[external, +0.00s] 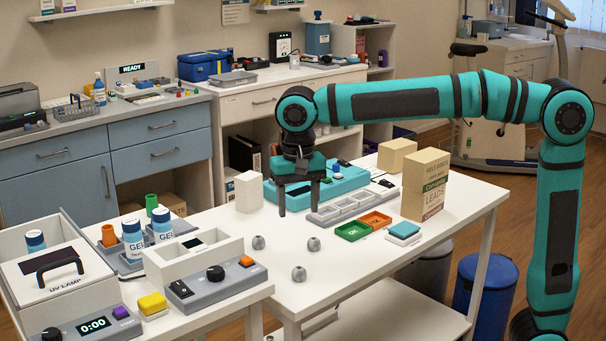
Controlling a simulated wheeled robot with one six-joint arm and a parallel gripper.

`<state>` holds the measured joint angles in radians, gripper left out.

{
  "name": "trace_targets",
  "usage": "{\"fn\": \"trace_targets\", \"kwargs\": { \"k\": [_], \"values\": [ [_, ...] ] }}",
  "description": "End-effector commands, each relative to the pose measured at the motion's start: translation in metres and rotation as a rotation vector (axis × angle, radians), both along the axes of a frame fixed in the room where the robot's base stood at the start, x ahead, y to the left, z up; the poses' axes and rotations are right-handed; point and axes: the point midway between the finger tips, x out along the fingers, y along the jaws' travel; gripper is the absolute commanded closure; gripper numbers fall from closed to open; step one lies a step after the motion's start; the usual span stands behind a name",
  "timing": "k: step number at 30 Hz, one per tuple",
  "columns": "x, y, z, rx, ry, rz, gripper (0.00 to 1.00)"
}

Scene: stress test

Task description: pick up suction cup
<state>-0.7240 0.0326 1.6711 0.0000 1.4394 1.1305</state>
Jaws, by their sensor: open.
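Three small grey rounded pieces, which look like suction cups, stand apart on the white table. One suction cup (258,242) is at the left, another suction cup (314,243) is to its right, and the third suction cup (299,273) is nearer the camera. My gripper (298,207) points down behind them, with its two dark fingers apart. No object shows between the fingers. The gripper is in front of a teal device (342,182), partly hiding it. Its exact height above the table is hard to tell.
A white block (249,191) stands left. The table's front right is clear.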

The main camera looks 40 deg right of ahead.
Motion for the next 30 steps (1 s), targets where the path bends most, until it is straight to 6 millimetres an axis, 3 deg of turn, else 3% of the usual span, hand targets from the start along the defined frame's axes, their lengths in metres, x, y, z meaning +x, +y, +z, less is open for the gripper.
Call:
{"fn": "trace_targets", "kwargs": {
  "k": [15, 30],
  "values": [
    [0.0, -0.001, -0.09, 0.0, 0.0, 0.001, 0.44],
    [0.0, -0.002, -0.127, -0.001, 0.0, 0.001, 0.44]
  ]
}}
